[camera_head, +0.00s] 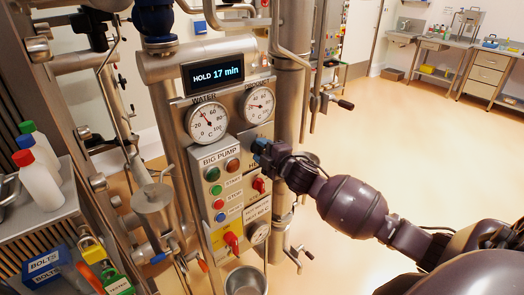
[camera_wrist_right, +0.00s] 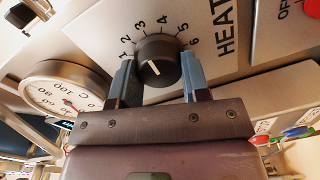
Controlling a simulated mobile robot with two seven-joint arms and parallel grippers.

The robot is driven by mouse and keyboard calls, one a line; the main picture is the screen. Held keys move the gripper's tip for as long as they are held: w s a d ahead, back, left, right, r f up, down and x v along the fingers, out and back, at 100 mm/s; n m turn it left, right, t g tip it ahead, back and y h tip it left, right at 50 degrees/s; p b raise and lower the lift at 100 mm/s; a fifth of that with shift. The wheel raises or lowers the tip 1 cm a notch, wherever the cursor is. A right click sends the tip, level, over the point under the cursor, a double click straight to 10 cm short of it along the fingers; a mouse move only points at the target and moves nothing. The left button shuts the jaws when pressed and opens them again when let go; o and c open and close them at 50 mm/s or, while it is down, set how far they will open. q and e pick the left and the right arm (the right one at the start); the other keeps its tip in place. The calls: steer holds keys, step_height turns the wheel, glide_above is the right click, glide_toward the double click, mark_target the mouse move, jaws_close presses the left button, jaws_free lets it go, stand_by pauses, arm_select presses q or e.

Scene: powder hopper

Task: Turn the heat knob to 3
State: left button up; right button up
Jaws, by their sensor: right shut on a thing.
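The heat knob (camera_wrist_right: 158,58) is a round black knob on a pale panel marked HEAT, with numbers 1 to 6 around its upper side in the right wrist view. A short white mark shows on its face, but I cannot tell for sure which number it points at. My right gripper (camera_wrist_right: 158,78) is shut on the knob, one blue-grey finger on each side. In the head view the right gripper (camera_head: 262,148) is at the panel's upper right, below the dials, and hides the knob. My left gripper is not in view.
Above the knob are the WATER dial (camera_head: 207,122), a second dial (camera_head: 259,104) and a display (camera_head: 214,74) reading HOLD 17 min. Bottles (camera_head: 40,185) stand at left. Open floor lies right.

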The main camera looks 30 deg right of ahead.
steer(key=o, duration=0.9)
steer(key=shift+s, duration=0.1)
steer(key=s, duration=0.3)
steer(key=s+b, duration=0.1)
steer(key=s, duration=0.3)
steer(key=s+d, duration=0.1)
steer(key=s, duration=0.2)
steer(key=shift+s+r, duration=0.25)
steer(key=shift+s, duration=0.05)
steer(key=shift+a, duration=0.1)
